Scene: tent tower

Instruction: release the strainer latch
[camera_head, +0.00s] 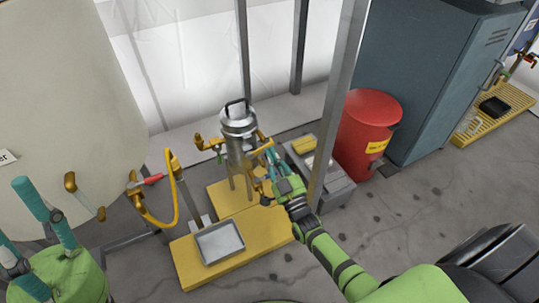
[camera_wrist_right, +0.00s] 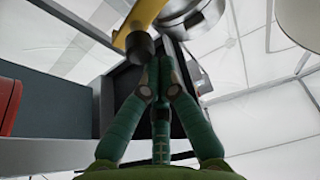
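The strainer (camera_head: 237,145) is a metal cylinder on legs with a round lid and a black handle on top. It stands upright on a yellow platform. My right gripper (camera_head: 270,158) is just right of its body, below lid height. In the right wrist view my right gripper (camera_wrist_right: 160,62) has its fingertips drawn together, close below a yellow pipe with a black end (camera_wrist_right: 138,40) and the round metal strainer part (camera_wrist_right: 190,14). I cannot make out the latch or anything between the fingertips. My left gripper (camera_head: 42,222) has its teal fingers spread, far left of the strainer.
A metal tray (camera_head: 219,242) lies on the yellow platform (camera_head: 187,265). A large beige tank (camera_head: 65,85) and a yellow hose (camera_head: 172,185) are at left. A grey post (camera_head: 338,110), a grey box (camera_head: 335,190) and a red bin (camera_head: 364,140) stand right of the gripper.

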